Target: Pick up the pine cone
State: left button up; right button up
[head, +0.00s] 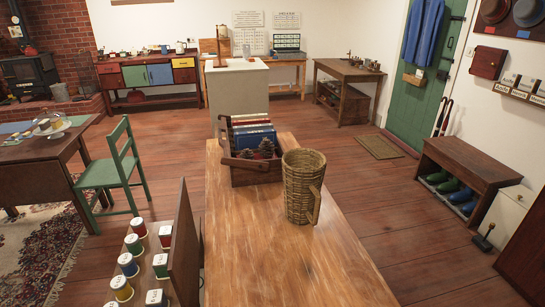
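Two brown pine cones are visible in the head view. One pine cone (266,148) is at the front right of a dark wooden box (257,171) with a handle, and another pine cone (246,154) is just left of it. Both are small and dark here, in front of a row of coloured books or folders (254,134). The box sits at the far end of a wooden table (275,262). Neither of my grippers is in view.
A woven wicker jug (301,187) stands right of the box, very close to it. The table's near part is clear. Several lidded coloured tins (128,265) stand at lower left behind an upright wooden panel (185,245). A green chair (110,172) is farther left.

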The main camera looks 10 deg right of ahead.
aim_at(266, 150)
jog(key=z, duration=3.15)
jog(key=i, duration=2.45)
jog(key=u, duration=2.25)
jog(key=i, duration=3.1)
jog(key=u, duration=0.05)
